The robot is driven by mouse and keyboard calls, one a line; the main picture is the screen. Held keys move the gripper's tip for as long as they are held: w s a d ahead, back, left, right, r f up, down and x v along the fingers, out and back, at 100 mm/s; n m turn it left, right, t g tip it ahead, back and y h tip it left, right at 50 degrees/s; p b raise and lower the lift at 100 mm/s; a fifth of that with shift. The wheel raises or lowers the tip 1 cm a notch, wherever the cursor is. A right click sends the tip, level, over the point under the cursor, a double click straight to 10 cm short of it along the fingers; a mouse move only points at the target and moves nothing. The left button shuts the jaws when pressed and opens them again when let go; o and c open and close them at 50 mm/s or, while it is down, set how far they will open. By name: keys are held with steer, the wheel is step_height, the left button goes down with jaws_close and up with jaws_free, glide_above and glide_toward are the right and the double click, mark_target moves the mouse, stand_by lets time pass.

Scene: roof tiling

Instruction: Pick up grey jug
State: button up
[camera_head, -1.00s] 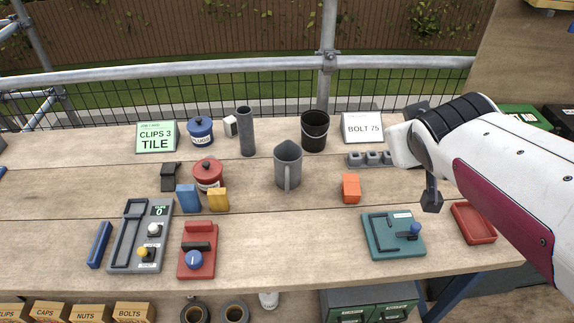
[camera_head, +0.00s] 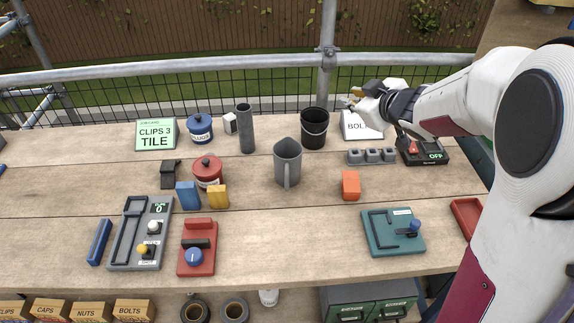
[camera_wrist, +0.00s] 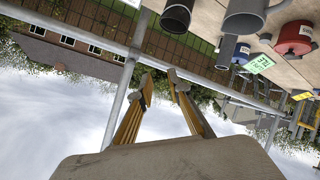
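The grey jug (camera_head: 287,160) stands upright near the middle of the bench, its handle facing the front. It also shows at the top of the wrist view (camera_wrist: 243,16), partly cut off by the frame. My gripper (camera_head: 355,96) is raised at the back right, in front of the BOLT 75 card (camera_head: 362,126), to the right of the jug and apart from it. In the wrist view my gripper's two fingers (camera_wrist: 161,80) are apart with nothing between them.
A black bucket (camera_head: 314,130) stands just behind and right of the jug, and a dark grey tube (camera_head: 246,130) behind it to the left. A red lidded pot (camera_head: 207,173) is to its left, an orange block (camera_head: 350,186) to its right. Bench in front is clear.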

step_height(320, 180, down, 5)
steer(key=w+a+n+g+y, duration=0.1)
steer(key=w+a+n+y, duration=0.1)
steer(key=a+y, duration=0.1)
steer(key=n+g+y, duration=0.4)
steer(key=g+y, duration=0.3)
glide_toward(287, 176)
step_height(287, 176, down, 3)
steer(key=w+a, duration=0.1)
steer(key=a, duration=0.1)
steer(key=shift+w+d+r, duration=0.1)
steer(key=shift+w+r, duration=0.05)
steer(key=shift+w, duration=0.05)
steer(key=shift+x, duration=1.3)
steer(key=shift+x, duration=2.6)
steer(key=shift+s+r, duration=0.1)
